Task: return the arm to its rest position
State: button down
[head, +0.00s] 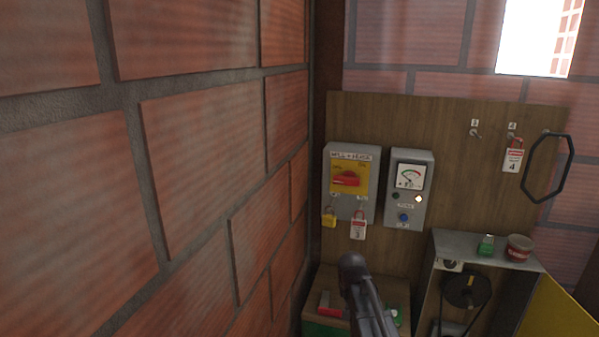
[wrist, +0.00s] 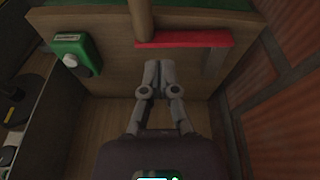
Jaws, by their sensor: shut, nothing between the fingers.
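My gripper (wrist: 158,70) shows in the middle of the wrist view, its two fingers side by side and closed with nothing between them. The fingertips appear close to a wooden box or bench (wrist: 110,55); whether they touch it I cannot tell. In the head view my dark arm reaches over the wooden box (head: 342,290) at the bottom centre. The fingertips cannot be made out there.
A red bar-shaped object (wrist: 185,40) and a green block with a white knob (wrist: 72,55) are near the fingers. A brick wall (head: 190,170) stands close at left. Behind are a switch box (head: 368,207), a meter box (head: 407,215) and a grey cabinet (head: 470,243).

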jog(key=s+d+n+g+y, duration=0.1)
jog(key=s+n+g, duration=0.1)
jog(key=s, duration=1.5)
jog(key=shift+f+n+g, duration=0.25)
jog(key=shift+n+g, duration=0.05)
